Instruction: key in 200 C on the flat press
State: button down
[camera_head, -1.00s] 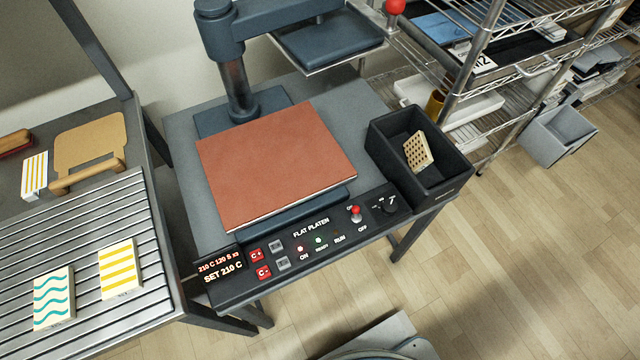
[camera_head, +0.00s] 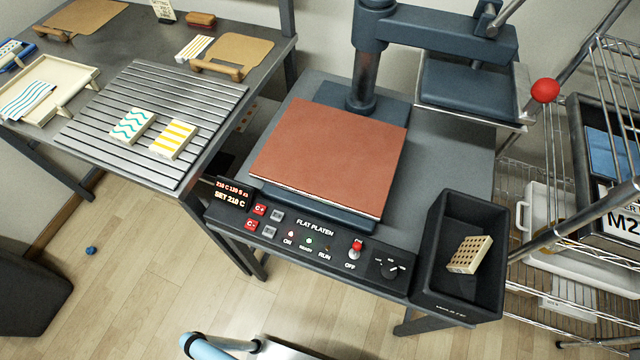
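The flat press stands in the middle of the head view, with a brown-red pad (camera_head: 330,155) on its lower platen. Its upper platen (camera_head: 470,92) is swung aside to the right on the arm. The control panel (camera_head: 315,243) on the front edge is labelled FLAT PLATEN. Its display (camera_head: 230,194) reads SET 210 C, with 210 C on the smaller line above. A red C+ button (camera_head: 260,209) and a red C- button (camera_head: 251,224) sit right of the display, with grey buttons beside them. My gripper is not in view.
A black bin (camera_head: 462,255) with a perforated tan block stands right of the panel. The slatted rack (camera_head: 150,105) at left holds two patterned pieces. The red ball handle (camera_head: 545,91) sticks out at right, near wire shelving. Open wooden floor lies in front.

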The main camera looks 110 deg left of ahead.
aim_at(251, 225)
jog(key=u, duration=0.4)
jog(key=i, duration=0.2)
jog(key=u, duration=3.15)
jog(key=k, duration=0.55)
jog(key=u, duration=0.1)
jog(key=i, duration=0.5)
